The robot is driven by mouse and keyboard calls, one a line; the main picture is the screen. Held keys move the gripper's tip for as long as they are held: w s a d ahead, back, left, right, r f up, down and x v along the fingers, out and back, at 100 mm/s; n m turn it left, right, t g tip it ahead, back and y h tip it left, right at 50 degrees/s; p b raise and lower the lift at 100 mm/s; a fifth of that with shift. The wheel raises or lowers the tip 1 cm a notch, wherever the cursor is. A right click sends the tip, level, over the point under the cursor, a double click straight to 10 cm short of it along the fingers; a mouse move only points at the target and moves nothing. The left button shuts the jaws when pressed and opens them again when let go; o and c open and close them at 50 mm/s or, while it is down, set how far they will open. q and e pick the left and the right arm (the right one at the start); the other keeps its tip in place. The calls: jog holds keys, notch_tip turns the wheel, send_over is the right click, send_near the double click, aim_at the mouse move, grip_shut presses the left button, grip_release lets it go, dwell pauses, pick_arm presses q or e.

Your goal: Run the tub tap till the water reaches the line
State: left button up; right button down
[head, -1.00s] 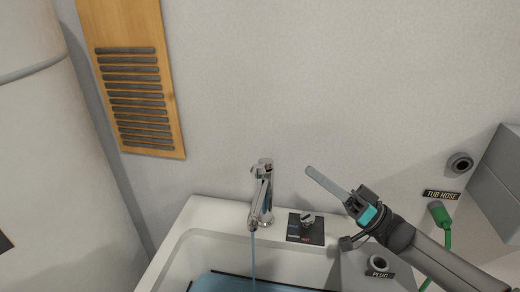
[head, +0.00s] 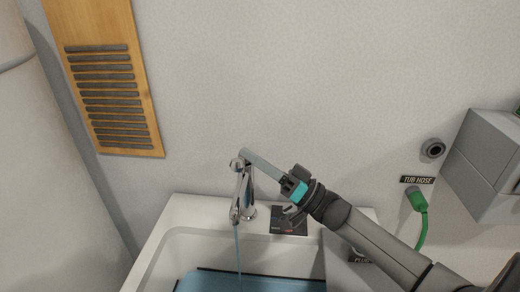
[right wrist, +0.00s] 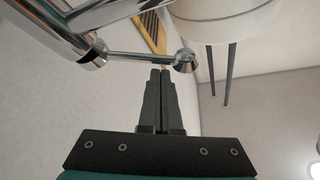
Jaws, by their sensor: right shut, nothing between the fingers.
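The chrome tap (head: 247,208) stands on the back rim of the white tub (head: 180,212), and a thin stream of water (head: 238,255) runs from its spout. Blue water (head: 250,283) shows in the tub, with a dark line along its far edge; I cannot tell whether that is the fill line. My right gripper (head: 246,155) is shut and empty, its fingertips at the top of the tap. In the right wrist view, the shut fingertips (right wrist: 160,72) are beside the tap's thin lever (right wrist: 140,57) with its round end; contact is unclear. My left gripper is out of view.
A green hose (head: 420,225) hangs under the TUB HOSE label (head: 417,180). A grey box (head: 490,165) is at right, a wooden vent (head: 108,90) at upper left.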

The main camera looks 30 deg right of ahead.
jog(key=shift+a+f, duration=0.1)
jog(key=shift+f, duration=0.1)
jog(key=shift+s+a+f+n+g+y+b, duration=0.1)
jog(key=shift+f+n+g+y+b, duration=0.3)
jog(key=shift+n+b, duration=0.35)
jog(key=shift+s+a+f+n+g+y+b, duration=0.15)
jog(key=shift+f+n+g+y+b, duration=0.1)
jog(key=shift+n+y+b, duration=0.5)
jog(key=shift+s+f+n+g+y+b, duration=0.1)
jog(key=shift+f+n+g+y+b, duration=0.25)
jog(key=shift+n, duration=0.65)
